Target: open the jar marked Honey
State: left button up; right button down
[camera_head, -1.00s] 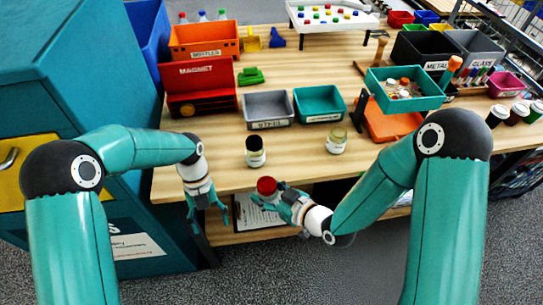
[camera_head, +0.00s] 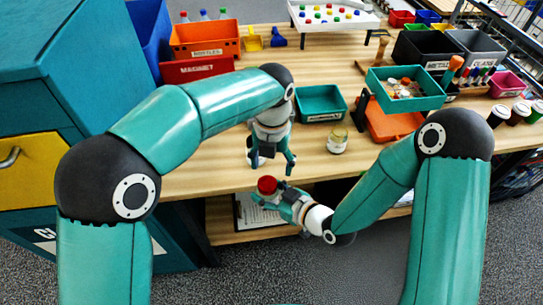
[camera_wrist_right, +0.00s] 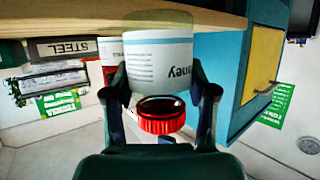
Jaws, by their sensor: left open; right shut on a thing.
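My right gripper (camera_head: 272,197) is shut on a jar with a red lid (camera_head: 267,185), in front of the table's near edge. In the right wrist view, the jar's white label (camera_wrist_right: 158,62) shows letters ending in "oney", and the red lid (camera_wrist_right: 162,116) lies between the fingers. My left gripper (camera_head: 274,163) is open and empty, pointing down just above and behind the red lid, apart from it. The lid appears to be on the jar.
A teal bin (camera_head: 320,117) and a red bin (camera_head: 198,70) stand behind.

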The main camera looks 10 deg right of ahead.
aim_at(272, 180)
pick_arm(q)
jog(key=shift+f, duration=2.8)
jog(key=shift+c, duration=0.2)
